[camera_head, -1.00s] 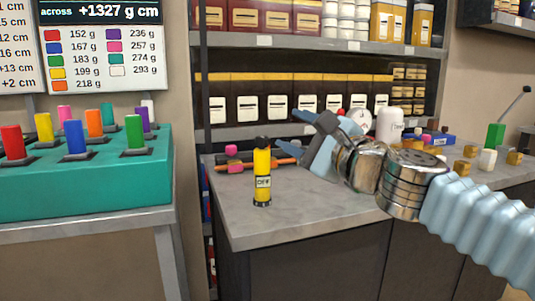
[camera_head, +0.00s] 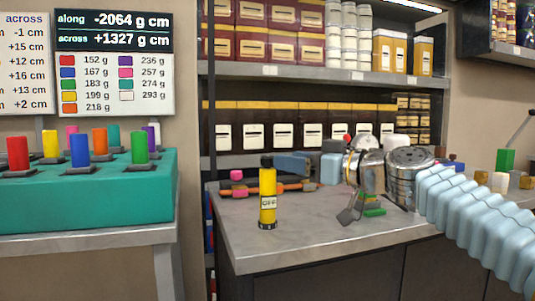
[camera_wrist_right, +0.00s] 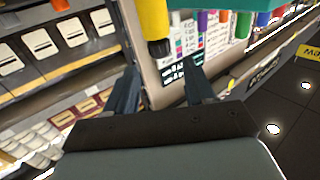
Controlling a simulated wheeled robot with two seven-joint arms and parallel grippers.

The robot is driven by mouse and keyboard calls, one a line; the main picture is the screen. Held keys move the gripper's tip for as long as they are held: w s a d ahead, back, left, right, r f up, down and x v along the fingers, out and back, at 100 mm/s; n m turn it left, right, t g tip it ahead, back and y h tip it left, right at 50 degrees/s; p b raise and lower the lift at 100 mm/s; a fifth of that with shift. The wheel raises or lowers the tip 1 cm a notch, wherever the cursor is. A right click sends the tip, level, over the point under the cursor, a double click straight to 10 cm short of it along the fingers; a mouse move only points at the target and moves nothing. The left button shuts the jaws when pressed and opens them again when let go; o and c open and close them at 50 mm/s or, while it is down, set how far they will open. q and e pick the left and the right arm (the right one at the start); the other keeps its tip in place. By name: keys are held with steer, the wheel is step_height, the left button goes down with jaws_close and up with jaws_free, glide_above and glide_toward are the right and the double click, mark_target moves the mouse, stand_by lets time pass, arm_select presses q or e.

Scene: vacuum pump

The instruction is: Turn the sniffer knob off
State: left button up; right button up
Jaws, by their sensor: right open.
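The sniffer is a yellow upright cylinder (camera_head: 268,200) with a black knob (camera_head: 267,162) on top and a label that reads OFF. It stands on the grey counter near its left front. My right gripper (camera_head: 282,164) is behind and right of it, at about knob height, with its fingers pointing left. In the right wrist view the fingers (camera_wrist_right: 161,75) are spread with nothing between them. The yellow body (camera_wrist_right: 154,18) shows beyond them at the top, upside down, with its black end (camera_wrist_right: 160,47) lowest. I see no contact. My left gripper is out of view.
A teal box (camera_head: 90,195) with coloured pegs stands at the left. Behind the sniffer lie an orange bar (camera_head: 280,188) and a pink piece (camera_head: 237,175). Shelves of boxes (camera_head: 290,50) rise behind. The counter (camera_head: 300,235) is clear in front.

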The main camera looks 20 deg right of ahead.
mark_target(268, 157)
steer(key=p+x, duration=0.1)
steer(key=x, duration=0.6)
steer(key=shift+w+p, duration=0.1)
steer(key=shift+p, duration=0.3)
steer(key=shift+c, duration=0.2)
steer(key=c, duration=0.9)
steer(key=shift+a+m+t+h+b, duration=0.1)
steer(key=shift+m+t+h+b, duration=0.2)
steer(key=shift+m+h+b, duration=0.15)
steer(key=shift+h, duration=0.25)
steer(key=o, duration=0.9)
steer(key=shift+o, duration=0.2)
